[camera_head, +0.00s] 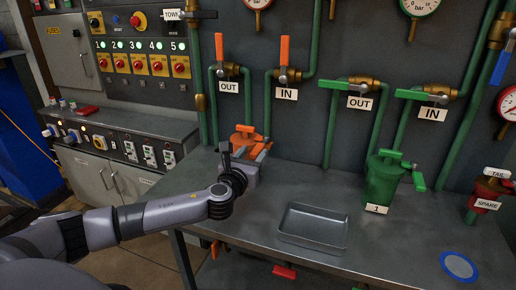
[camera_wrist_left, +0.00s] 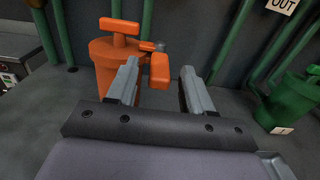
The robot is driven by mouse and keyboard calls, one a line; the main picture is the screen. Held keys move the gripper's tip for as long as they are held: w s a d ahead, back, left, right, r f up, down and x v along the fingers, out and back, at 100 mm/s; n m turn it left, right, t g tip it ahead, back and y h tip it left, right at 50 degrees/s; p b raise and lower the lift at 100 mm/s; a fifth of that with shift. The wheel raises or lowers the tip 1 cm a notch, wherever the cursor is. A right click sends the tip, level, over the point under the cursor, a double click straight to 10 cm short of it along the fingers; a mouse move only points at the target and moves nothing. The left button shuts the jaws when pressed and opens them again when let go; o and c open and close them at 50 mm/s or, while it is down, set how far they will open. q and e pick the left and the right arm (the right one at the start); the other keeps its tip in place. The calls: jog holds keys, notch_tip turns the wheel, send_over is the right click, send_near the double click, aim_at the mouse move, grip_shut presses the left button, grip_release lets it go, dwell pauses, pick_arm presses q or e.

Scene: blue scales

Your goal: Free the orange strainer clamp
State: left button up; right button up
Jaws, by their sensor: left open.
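The orange strainer (camera_head: 243,134) stands at the back left of the bench, partly hidden by my left arm. In the left wrist view the strainer (camera_wrist_left: 106,68) shows a round body with a T-shaped handle on top. Its orange clamp (camera_wrist_left: 160,70) is a block-like lever on the right side, near a small grey pin. My left gripper (camera_wrist_left: 158,76) is open, with one finger on each side of the clamp lever. I cannot tell whether either finger touches it. In the head view the left gripper (camera_head: 258,156) is beside the strainer. My right gripper is not in view.
A metal tray (camera_head: 314,246) sits at the bench's front middle. A blue-rimmed disc (camera_head: 459,266) lies at the front right. Green pipes with valves line the back wall.

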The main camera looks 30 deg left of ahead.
aim_at(262, 143)
pick_arm(q)
jog(key=shift+x, duration=2)
grip_shut()
